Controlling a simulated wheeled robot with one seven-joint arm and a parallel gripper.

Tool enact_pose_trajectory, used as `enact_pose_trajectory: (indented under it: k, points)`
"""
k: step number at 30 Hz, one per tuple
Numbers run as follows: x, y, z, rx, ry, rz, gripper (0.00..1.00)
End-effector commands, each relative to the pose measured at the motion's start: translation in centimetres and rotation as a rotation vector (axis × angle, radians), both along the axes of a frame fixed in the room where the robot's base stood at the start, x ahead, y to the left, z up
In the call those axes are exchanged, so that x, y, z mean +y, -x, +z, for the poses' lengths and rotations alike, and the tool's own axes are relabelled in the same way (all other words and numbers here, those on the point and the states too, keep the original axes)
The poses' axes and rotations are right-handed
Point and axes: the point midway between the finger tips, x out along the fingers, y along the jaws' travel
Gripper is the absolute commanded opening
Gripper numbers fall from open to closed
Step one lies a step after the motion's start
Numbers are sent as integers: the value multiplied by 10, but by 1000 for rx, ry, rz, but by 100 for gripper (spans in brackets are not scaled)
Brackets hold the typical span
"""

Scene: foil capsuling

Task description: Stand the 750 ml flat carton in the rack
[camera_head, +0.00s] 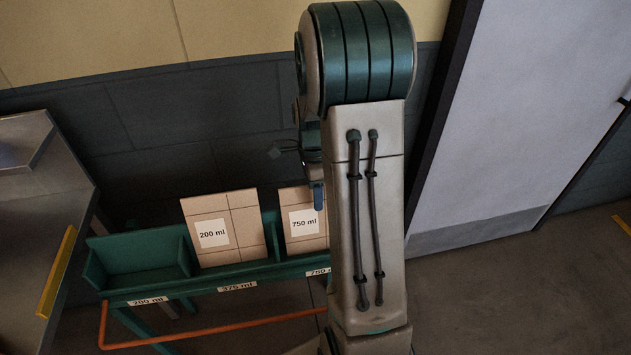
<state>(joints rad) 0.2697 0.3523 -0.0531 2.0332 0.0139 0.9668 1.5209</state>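The 750 ml flat carton (301,243) is tan with a white "750 ml" label. It stands upright, leaning slightly, at the rack's right compartment, whose label is partly hidden. My arm covers its right side, and its base is behind the rack's front wall. The green rack (190,283) has front labels reading 200 ml, 375 ml and a partly covered 750. My gripper (319,196) is mostly hidden behind my arm. One blue finger shows at the top of the 750 ml carton. I cannot tell whether it grips the carton.
A carton labelled 200 ml (236,250) stands in the middle compartment, marked 375 ml. The left compartment (148,269), marked 200 ml, is empty. An orange rail (215,330) runs along the rack's front. A metal bench (35,215) with a yellow edge strip stands at left.

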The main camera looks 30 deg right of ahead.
Motion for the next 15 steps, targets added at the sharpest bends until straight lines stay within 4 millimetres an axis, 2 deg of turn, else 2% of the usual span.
enact_pose_trajectory:
  k: [5, 15]
  points:
    - [-2, -6, 25, -7, 2, 1, 32]
    - [-6, -21, 100, -5, 1, 1, 32]
